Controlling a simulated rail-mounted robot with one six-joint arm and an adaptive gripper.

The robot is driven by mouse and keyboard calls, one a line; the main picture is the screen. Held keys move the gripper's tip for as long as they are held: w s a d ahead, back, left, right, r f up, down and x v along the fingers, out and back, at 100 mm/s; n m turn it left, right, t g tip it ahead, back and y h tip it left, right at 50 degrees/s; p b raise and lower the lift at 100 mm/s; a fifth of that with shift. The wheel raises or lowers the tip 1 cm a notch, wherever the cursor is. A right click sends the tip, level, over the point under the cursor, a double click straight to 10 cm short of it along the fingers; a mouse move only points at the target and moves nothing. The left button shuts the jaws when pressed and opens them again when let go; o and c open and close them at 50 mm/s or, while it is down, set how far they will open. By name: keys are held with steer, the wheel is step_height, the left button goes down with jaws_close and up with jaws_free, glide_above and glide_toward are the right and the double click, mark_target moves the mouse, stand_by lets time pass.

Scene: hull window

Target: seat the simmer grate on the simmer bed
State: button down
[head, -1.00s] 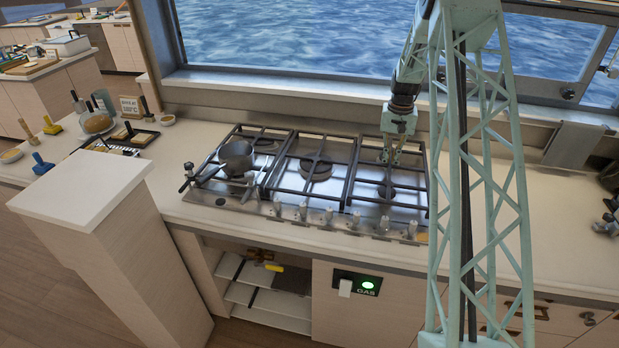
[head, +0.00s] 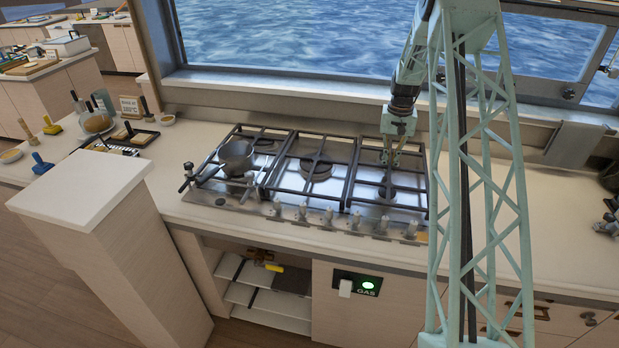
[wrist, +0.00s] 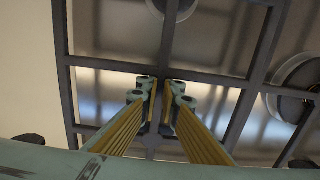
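The simmer grate (head: 407,190), a dark barred frame, lies over the right-hand section of the hob, with the steel simmer bed (head: 372,214) and a round burner under it. It looks roughly level with its neighbours; whether its feet touch the bed is too small to tell. My gripper (head: 390,160) points down at the grate's back middle. In the wrist view my gripper (wrist: 163,88) has its fingers close together around a grate bar (wrist: 174,45). The fingers hide part of that bar.
The middle grate (head: 310,175) sits directly left. A pot (head: 236,157) stands on the left grate. Knobs (head: 328,217) line the hob's front. The window sill (head: 290,87) runs behind. Clear counter (head: 545,200) lies to the right.

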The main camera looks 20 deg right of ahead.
steer(key=shift+f+b, duration=0.5)
steer(key=shift+f, duration=0.25)
stand_by(3.5)
steer(key=c, duration=3)
jaws_free()
steer(key=shift+r+p, duration=0.55)
steer(key=shift+r, duration=1.2)
steer(key=o, duration=0.5)
